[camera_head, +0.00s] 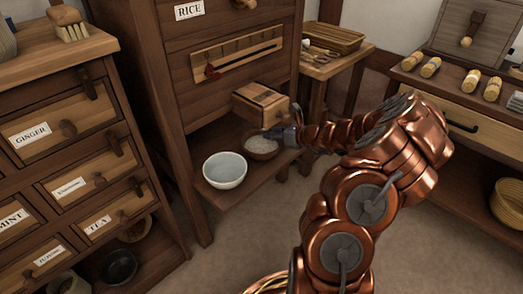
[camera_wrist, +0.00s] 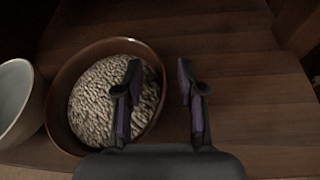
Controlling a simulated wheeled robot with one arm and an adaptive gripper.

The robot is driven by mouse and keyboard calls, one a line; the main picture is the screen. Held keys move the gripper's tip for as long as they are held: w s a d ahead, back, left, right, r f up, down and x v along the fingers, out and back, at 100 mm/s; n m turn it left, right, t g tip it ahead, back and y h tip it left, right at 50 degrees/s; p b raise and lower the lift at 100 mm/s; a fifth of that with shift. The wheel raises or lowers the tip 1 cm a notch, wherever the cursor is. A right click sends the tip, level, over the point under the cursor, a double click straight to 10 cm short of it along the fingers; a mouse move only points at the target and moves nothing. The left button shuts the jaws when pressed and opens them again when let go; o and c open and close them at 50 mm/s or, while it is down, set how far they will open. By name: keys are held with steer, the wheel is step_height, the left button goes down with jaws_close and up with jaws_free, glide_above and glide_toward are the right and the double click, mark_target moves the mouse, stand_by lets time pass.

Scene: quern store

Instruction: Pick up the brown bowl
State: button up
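The brown bowl (camera_head: 262,147) stands on a low wooden shelf under the rice cabinet and holds pale grain. In the wrist view the brown bowl (camera_wrist: 68,80) is at left of centre, filled with pale grains. My gripper (camera_wrist: 160,95) is open. One finger shows over the grain inside the bowl's right rim; the other is outside the rim, over bare wood. Whether the fingers touch the rim I cannot tell. In the head view my gripper (camera_head: 287,136) is at the bowl's right side, its fingertips small and hard to make out.
A white bowl (camera_head: 225,170) stands close to the left of the brown bowl. A wooden box spout (camera_head: 261,103) juts out just above and behind it. The shelf (camera_wrist: 240,60) right of the bowl is bare. Drawers stand at left; a bench (camera_head: 455,95) with several rollers stands at right.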

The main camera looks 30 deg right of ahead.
jaws_close()
stand_by(0.7)
